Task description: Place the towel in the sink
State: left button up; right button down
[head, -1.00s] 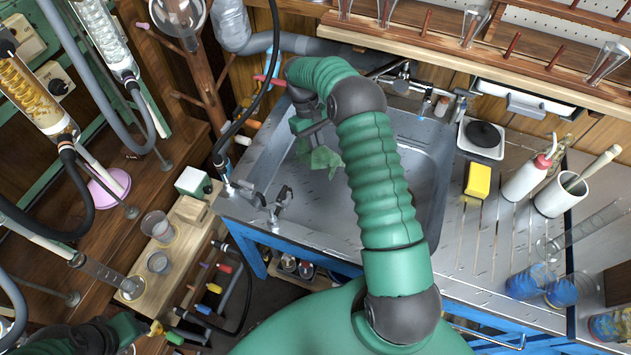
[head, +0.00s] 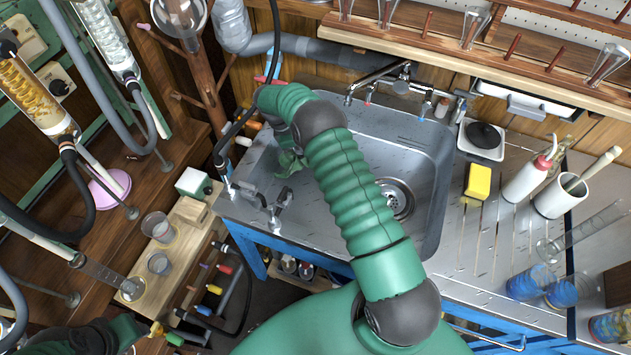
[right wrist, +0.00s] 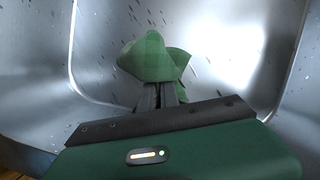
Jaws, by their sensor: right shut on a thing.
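The towel is a crumpled green cloth (head: 289,163), over the left part of the steel sink basin (head: 418,165). It also shows in the right wrist view (right wrist: 150,58), bunched at my fingertips with the basin walls around it. My right gripper (right wrist: 158,97) is shut on the towel. In the head view my right arm reaches over the basin and partly hides the gripper. I cannot tell whether the cloth touches the basin floor. My left gripper is not in view; only part of my left arm shows at the bottom left.
The drain (head: 396,198) is bare. Taps (head: 402,82) stand behind the basin and small valves (head: 272,207) at its front left. A yellow sponge (head: 478,181), a wash bottle (head: 527,178) and a white mug (head: 560,195) stand on the drainboard at right. Glassware fills the left.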

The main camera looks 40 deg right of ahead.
jog(key=s+f, duration=0.1)
jog(key=s, duration=0.2)
jog(key=s+a+f, duration=0.1)
jog(key=s+f, duration=0.1)
jog(key=s, duration=0.2)
jog(key=s+a+f, duration=0.1)
jog(key=s+f, duration=0.1)
jog(key=s, duration=0.2)
jog(key=shift+a, duration=0.1)
jog(key=c, duration=1.2)
grip_release()
